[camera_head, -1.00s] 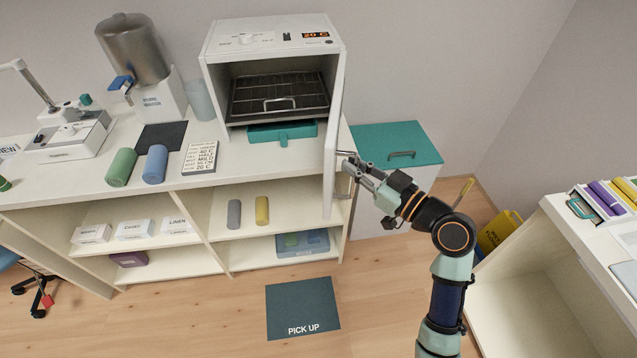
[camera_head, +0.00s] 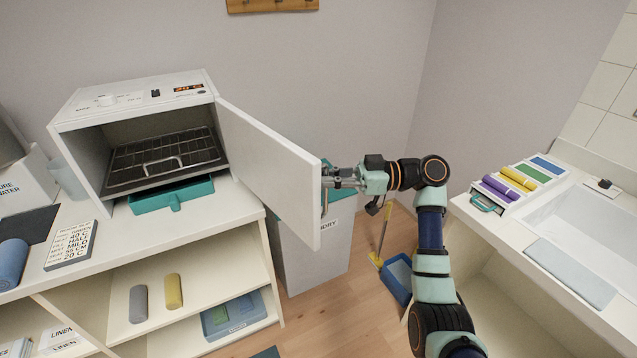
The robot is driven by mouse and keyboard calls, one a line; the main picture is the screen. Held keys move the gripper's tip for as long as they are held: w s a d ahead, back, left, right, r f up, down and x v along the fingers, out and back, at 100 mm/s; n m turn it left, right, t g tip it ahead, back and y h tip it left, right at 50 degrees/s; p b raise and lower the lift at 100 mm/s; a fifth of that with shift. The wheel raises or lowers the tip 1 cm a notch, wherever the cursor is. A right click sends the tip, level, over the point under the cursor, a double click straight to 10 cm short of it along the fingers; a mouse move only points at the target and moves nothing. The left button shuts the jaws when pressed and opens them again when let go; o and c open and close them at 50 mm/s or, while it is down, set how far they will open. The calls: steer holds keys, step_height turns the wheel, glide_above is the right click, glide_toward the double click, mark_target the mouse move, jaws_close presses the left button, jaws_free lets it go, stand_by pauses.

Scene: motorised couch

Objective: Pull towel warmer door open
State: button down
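The towel warmer (camera_head: 135,98) is a white box at the back left of the counter, with a dark interior and a wire rack (camera_head: 165,158). Its white door (camera_head: 268,165) is swung wide out to the right, hinged at the box's right side. My gripper (camera_head: 335,177) is at the door's free edge, on its outer face. The door hides part of the fingers and the handle, so I cannot tell whether they are closed on the handle.
A teal drip tray (camera_head: 170,196) is under the warmer. A grey bin (camera_head: 317,258) stands behind and below the door. At right is a counter with a sink (camera_head: 590,215) and rolled towels (camera_head: 500,188). A blue dustpan (camera_head: 398,278) is on the floor.

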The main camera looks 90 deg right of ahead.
steer(key=shift+f, duration=0.2)
steer(key=c, duration=1.2)
jaws_free()
steer(key=shift+w, duration=0.15)
steer(key=shift+r, duration=0.1)
steer(key=s, duration=1.2)
